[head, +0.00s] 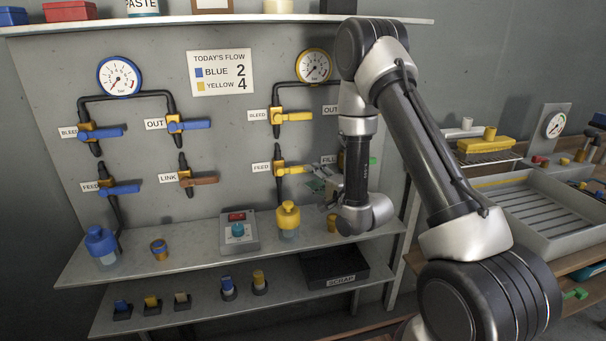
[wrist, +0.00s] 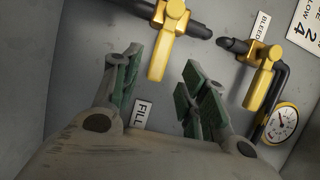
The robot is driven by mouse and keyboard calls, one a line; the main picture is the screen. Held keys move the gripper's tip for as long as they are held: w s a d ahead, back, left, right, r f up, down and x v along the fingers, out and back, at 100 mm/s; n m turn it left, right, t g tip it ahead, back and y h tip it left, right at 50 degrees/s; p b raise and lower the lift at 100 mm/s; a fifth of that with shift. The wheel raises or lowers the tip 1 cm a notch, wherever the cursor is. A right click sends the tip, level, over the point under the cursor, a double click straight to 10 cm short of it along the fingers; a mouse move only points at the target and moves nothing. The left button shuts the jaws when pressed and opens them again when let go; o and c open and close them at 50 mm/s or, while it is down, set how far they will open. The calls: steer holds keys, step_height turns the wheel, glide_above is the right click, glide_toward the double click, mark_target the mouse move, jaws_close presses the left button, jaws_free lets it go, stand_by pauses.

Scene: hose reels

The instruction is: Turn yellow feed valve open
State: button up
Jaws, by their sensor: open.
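The yellow feed valve (head: 279,168) is on the grey panel, beside a FEED label, below the yellow bleed valve. Its yellow handle (head: 295,170) points right, roughly level, across the dark pipe. In the wrist view the valve's handle (wrist: 160,52) extends down the picture from the valve body. My gripper (head: 320,180) is just right of the handle. In the wrist view my gripper (wrist: 162,65) is open, with one green-padded finger on each side of the handle's free end. I see no clear contact. The gripper holds nothing.
The yellow bleed valve (wrist: 264,70) and yellow-rimmed gauge (wrist: 282,122) are close by. A FILL label (wrist: 142,113) is behind the fingers. Below, a shelf holds a yellow-capped bottle (head: 289,220) and a grey button box (head: 238,231). Blue valves (head: 118,189) are at left.

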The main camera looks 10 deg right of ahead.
mark_target(302, 170)
steer(key=shift+w+a+f, duration=0.15)
steer(key=shift+w+a, duration=0.1)
steer(key=shift+a, duration=0.05)
steer(key=x, duration=0.6)
steer(key=shift+w+a, duration=0.15)
steer(key=shift+w, duration=0.2)
jaws_close()
